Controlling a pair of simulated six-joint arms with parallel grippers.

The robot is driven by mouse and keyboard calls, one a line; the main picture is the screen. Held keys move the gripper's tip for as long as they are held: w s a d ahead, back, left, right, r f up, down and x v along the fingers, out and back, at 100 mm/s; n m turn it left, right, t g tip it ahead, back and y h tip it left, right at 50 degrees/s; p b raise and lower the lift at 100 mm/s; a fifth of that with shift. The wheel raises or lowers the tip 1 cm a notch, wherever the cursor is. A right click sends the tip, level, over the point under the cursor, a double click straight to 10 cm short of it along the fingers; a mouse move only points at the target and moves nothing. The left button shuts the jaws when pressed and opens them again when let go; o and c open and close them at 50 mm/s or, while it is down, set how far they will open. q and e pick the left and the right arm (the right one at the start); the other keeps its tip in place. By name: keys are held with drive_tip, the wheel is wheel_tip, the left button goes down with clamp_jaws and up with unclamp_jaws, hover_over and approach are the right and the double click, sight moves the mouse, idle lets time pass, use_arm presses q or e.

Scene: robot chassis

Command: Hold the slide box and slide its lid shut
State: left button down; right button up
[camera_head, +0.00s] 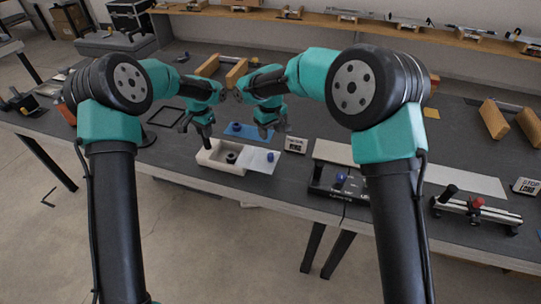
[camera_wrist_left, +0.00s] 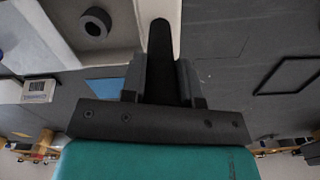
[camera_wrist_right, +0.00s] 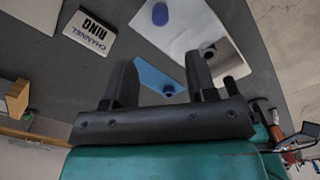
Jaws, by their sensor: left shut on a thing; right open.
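The white slide box (camera_head: 208,158) stands near the table's front edge, with a dark ring (camera_head: 231,157) inside its open part. Its pale lid (camera_head: 262,164), with a blue knob (camera_head: 271,156), sticks out to the right of the box. My left gripper (camera_head: 207,143) is shut on the box's wall (camera_wrist_left: 160,10) at the left. My right gripper (camera_head: 268,131) is open and empty, above the table behind the lid. In the right wrist view the lid (camera_wrist_right: 185,32) and its knob (camera_wrist_right: 160,14) lie beyond the open fingers, apart from them.
A blue plate (camera_head: 258,136) with a blue knob (camera_head: 236,127) lies behind the box. A small sign (camera_head: 296,145) stands right of the lid. A black fixture (camera_head: 335,184) sits farther right. A black frame (camera_head: 166,117) lies at the left.

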sight(270, 154)
wheel_tip(270, 154, down, 12)
drive_tip(key=shift+f, duration=0.1)
idle(0.6)
drive_tip(key=shift+c, duration=0.4)
clamp_jaws()
